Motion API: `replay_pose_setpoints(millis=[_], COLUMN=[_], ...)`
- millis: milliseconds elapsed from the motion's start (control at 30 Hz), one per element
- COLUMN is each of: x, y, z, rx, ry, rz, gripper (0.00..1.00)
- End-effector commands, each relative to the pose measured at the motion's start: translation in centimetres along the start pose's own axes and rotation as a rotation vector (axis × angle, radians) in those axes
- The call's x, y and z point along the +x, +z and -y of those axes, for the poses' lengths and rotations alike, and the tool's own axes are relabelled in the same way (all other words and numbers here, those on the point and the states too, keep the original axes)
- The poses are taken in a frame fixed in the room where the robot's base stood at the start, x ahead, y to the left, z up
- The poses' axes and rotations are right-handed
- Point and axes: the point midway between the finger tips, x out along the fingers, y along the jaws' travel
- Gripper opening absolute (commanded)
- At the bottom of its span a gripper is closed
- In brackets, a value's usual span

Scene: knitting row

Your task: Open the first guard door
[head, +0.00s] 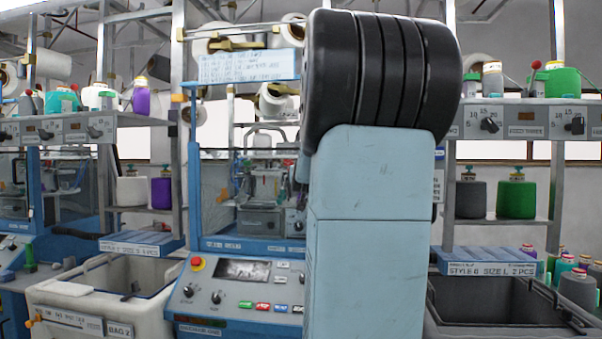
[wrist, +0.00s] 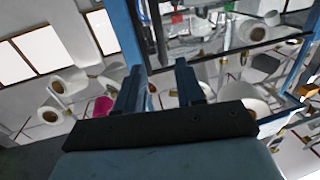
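A blue-framed guard door (head: 249,243) with a see-through panel fronts the middle knitting machine in the head view. It looks shut, but my arm covers its right side, and I see no handle. In the wrist view my gripper (wrist: 158,68) has two blue fingers standing apart with nothing held between them. A blue frame post (wrist: 127,38) runs behind the fingers, and a dark-edged frame bar (wrist: 235,52) lies to the right. I cannot tell if the fingers touch either. My gripper is hidden behind my arm in the head view.
A control panel (head: 226,297) with a red stop button projects below the door. A pale bin (head: 62,295) stands at left and a dark bin (head: 470,312) at right. A second blue-framed machine (head: 62,195) is at far left. Shelves hold yarn cones (head: 516,199).

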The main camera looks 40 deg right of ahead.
Motion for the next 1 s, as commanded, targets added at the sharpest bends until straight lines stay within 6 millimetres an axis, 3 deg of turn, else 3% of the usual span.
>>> replay_pose_setpoints(millis=[600,1000], x=[8.6,11.3], y=[0.1,0.1], z=[0.0,0.0], rx=[-0.002,-0.001], ry=[0.000,-0.001], rz=[0.003,0.002], gripper=[0.38,0.38])
